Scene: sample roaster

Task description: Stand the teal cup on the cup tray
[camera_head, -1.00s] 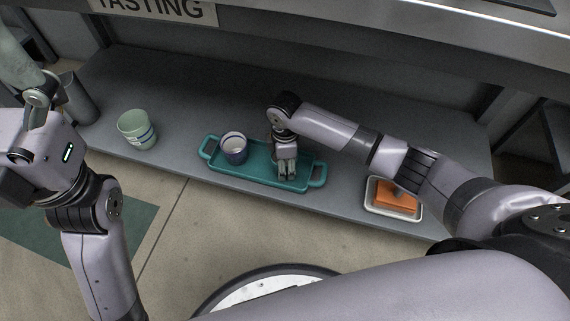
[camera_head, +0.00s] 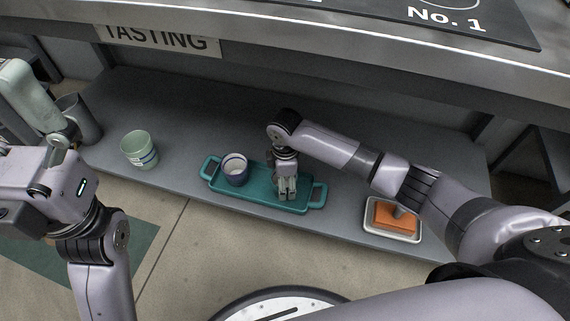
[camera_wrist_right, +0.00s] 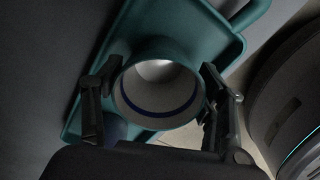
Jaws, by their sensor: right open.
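The teal cup (camera_wrist_right: 158,90) stands on the teal cup tray (camera_wrist_right: 222,35) in the right wrist view, its pale inside with a dark blue ring facing the camera. The fingers of my right gripper (camera_wrist_right: 160,100) are open, one on each side of the cup. In the head view my right gripper (camera_head: 287,192) points down over the right half of the tray (camera_head: 258,196) and hides the teal cup. My left arm comes in at the left edge; its fingers are out of the picture.
A dark blue cup (camera_head: 235,172) stands in the tray's left half, close to my right gripper. A pale green cup (camera_head: 139,150) stands on the grey shelf (camera_head: 185,120) to the left. A white dish with an orange block (camera_head: 395,216) is to the right. The counter overhangs behind.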

